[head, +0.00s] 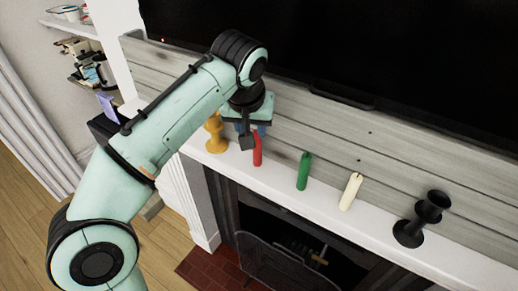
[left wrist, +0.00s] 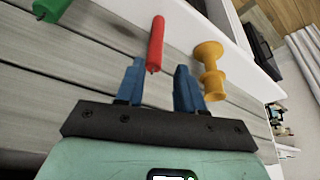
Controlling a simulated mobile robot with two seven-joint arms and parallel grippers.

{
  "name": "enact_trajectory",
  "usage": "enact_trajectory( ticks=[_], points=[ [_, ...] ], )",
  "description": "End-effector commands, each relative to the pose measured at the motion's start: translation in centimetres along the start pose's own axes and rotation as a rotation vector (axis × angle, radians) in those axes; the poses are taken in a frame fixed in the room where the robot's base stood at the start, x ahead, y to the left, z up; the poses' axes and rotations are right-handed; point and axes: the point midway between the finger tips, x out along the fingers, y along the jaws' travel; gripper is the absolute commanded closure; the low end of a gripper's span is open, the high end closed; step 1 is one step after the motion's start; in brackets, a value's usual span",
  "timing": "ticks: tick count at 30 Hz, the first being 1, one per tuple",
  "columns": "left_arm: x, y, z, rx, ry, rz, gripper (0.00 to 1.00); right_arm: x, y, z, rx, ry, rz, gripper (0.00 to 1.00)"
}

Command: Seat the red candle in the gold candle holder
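The red candle (head: 257,150) stands on the white mantel beneath my left gripper (head: 252,130). In the left wrist view the red candle (left wrist: 156,42) has its wick end toward the gap between the blue fingers of my left gripper (left wrist: 160,75). The fingers are apart, with clear space at the candle's sides. The gold candle holder (head: 215,133) stands on the mantel just left of the red candle, partly behind my arm. It also shows in the left wrist view (left wrist: 210,65), with no candle on it. My right gripper is out of view.
A green candle (head: 304,171), a cream candle (head: 350,191) and a black candle holder (head: 424,216) stand further right on the mantel (head: 395,250). A dark television (head: 350,50) and grey boards lie behind. A fire screen (head: 285,265) stands below.

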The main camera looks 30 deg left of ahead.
Motion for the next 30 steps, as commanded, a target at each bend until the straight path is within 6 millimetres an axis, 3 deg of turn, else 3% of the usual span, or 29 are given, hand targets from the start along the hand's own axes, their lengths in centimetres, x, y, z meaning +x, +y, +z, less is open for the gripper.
enact_trajectory(
  ticks=[3, 11, 19, 29, 30],
  points=[
    [2.4, 0.0, 0.1, 0.001, -0.004, -0.002, 0.63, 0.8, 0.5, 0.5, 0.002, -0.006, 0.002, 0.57],
    [4.3, 0.1, -0.1, 0.001, -0.001, 0.001, 0.63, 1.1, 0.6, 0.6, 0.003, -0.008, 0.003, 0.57],
    [8.2, 0.4, -0.5, 0.001, -0.003, -0.001, 0.63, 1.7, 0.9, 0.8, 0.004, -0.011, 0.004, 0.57],
    [9.0, 0.4, -0.6, 0.001, 0.000, 0.001, 0.63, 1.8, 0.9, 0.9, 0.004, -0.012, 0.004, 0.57],
    [9.0, 0.4, -0.6, 0.001, 0.000, 0.002, 0.69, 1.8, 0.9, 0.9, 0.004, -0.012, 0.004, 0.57]
  ],
)
